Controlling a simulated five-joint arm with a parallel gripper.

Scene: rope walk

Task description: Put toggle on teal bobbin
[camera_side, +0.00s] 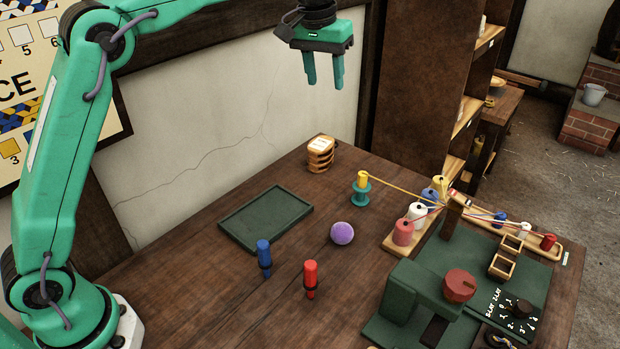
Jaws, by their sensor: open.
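The teal bobbin (361,199) stands upright on the table, back of centre, with a yellow wound part (362,178) at its top. A yellow strand runs from it to the right. I cannot tell for sure which thing is the toggle. A blue upright piece (264,254) with a dark lower part and a similar red piece (310,274) stand at the front. My gripper (325,84) is open and empty, pointing down, high in the picture above the table's back edge and apart from everything.
A purple ball (342,233) lies near the middle. An empty dark green tray (251,239) lies at left, a wooden stack (321,153) at the back. Spool racks (395,243) and green machinery (402,291) crowd the right. The front left table is clear.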

